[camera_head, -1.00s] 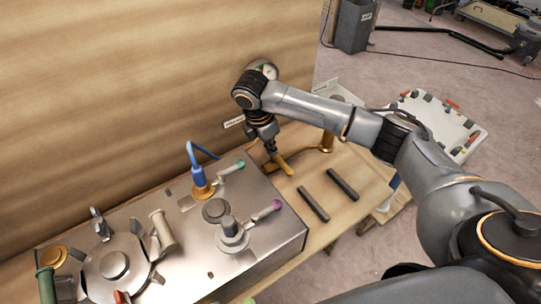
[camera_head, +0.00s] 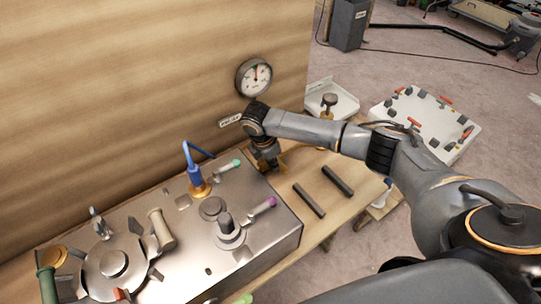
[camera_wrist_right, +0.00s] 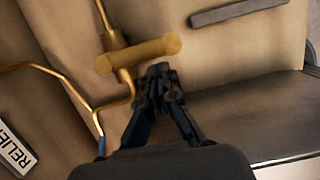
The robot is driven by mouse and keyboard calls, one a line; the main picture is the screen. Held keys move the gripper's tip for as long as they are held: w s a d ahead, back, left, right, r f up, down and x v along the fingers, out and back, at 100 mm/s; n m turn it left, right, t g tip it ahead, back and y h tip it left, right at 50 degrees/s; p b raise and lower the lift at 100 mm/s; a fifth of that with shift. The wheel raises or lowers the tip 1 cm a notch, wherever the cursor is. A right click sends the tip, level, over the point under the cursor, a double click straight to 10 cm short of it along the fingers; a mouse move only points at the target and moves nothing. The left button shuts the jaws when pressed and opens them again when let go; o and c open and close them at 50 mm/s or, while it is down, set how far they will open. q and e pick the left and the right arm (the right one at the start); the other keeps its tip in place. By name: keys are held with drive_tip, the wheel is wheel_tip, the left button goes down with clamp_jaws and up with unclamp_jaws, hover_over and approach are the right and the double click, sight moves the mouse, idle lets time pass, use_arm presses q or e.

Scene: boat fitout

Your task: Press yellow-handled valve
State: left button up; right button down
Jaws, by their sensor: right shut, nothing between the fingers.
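The yellow-handled valve shows in the right wrist view as a yellow T-shaped bar (camera_wrist_right: 137,55) on a brass stem, with thin brass pipework beside it. My right gripper (camera_wrist_right: 158,72) is shut and empty, its fingertips right beside the bar's right half; I cannot tell whether they touch it. In the head view my right gripper (camera_head: 267,163) points down at the bench just behind the metal box, and my wrist and gripper hide most of the yellow handle. My left gripper is not in view.
A metal panel box (camera_head: 200,235) with several knobs and levers fills the lower left. Two dark bars (camera_head: 323,190) lie on the wooden bench to the right. A round gauge (camera_head: 254,77) and a label (camera_head: 230,119) are on the wooden wall behind.

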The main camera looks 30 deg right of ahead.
drive_tip(key=shift+f, duration=0.3)
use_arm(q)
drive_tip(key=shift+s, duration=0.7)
use_arm(e)
drive_tip(key=shift+d, duration=0.1)
